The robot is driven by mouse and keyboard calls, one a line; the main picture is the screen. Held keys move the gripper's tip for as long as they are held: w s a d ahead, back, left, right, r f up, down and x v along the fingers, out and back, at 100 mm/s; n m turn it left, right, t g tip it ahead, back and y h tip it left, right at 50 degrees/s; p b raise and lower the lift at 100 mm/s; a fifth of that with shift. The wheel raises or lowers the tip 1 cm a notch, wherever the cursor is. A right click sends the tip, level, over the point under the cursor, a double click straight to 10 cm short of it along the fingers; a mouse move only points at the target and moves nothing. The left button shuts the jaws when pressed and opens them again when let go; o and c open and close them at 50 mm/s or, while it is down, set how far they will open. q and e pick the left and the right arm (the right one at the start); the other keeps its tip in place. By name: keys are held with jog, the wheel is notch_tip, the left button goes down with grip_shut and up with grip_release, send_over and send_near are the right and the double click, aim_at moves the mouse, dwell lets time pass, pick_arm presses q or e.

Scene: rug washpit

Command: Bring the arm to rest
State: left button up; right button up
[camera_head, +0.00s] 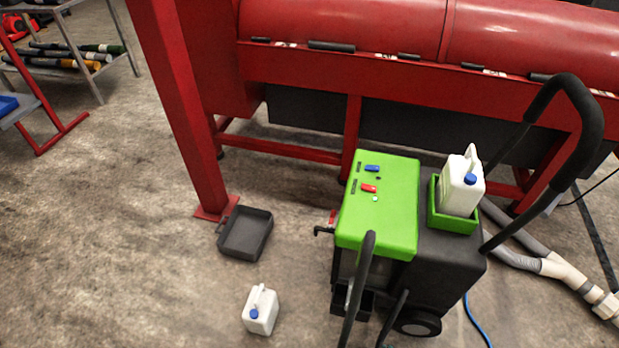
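Neither of my grippers and no part of either arm that I can make out shows in the head view. A green and black wheeled machine (398,190) stands on the floor right of the middle, with blue and red switches and a small lit green light on its top. A white jug with a blue cap (461,188) sits upright in the green holder (449,222) on the machine. A second white jug with a blue cap (261,311) stands on the floor to the left of the machine.
A dark shallow tray (246,233) lies on the floor by the foot of a red post (178,100). A large red machine (400,60) spans the back. A grey hose (560,269) and a blue cable lie at the right.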

jog(key=s+d+f, duration=0.1)
jog(key=s+f, duration=0.3)
jog(key=f, duration=0.2)
pick_arm(q)
jog(key=s+r+g+p, duration=0.2)
jog(key=s+r+p, duration=0.3)
jog(key=s+p, duration=0.2)
jog(key=s+a+r+g+p, duration=0.1)
jog(key=s+r+g+p, duration=0.1)
jog(key=s+r+p, duration=0.2)
jog(key=s+p, duration=0.3)
jog(key=s, duration=0.4)
jog(key=shift+r+g+y, duration=0.3)
jog(key=shift+r, duration=0.1)
pick_arm(e)
jog(key=s+r+g, duration=0.2)
jog(key=s+r, duration=0.3)
jog(key=s, duration=0.3)
jog(key=s+d+r+g, duration=0.1)
jog(key=s+r, duration=0.3)
jog(key=s, duration=0.5)
jog(key=shift+s+d+r+g+h, duration=0.3)
jog(key=shift+r+g, duration=0.1)
jog(key=shift+g, duration=0.1)
pick_arm(q)
jog(key=shift+w, duration=0.1)
pick_arm(e)
jog(key=shift+a, duration=0.1)
